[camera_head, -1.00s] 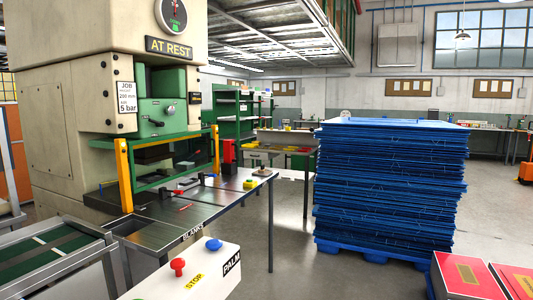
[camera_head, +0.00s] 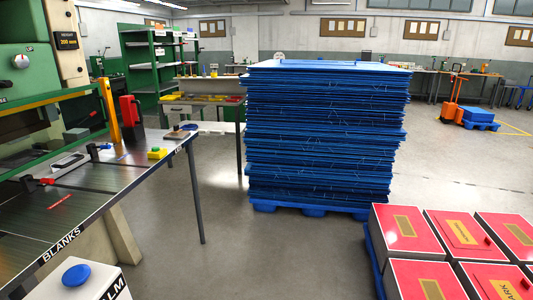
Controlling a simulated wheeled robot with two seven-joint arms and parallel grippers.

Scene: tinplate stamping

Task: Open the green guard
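The green guard (camera_head: 45,98) is at the left edge, on the front of the press. Only its right part shows, as a green bar running to a yellow post (camera_head: 110,112); the rest is cut off by the picture edge. Dark tooling shows behind and below the bar. Neither of my grippers is in view.
The steel table marked BLANKS (camera_head: 105,195) stands before the press, with a blue palm button (camera_head: 76,275) at its near end. A tall blue stack (camera_head: 322,135) stands mid-floor. Red boxes (camera_head: 420,285) sit on a pallet at lower right. Floor between is clear.

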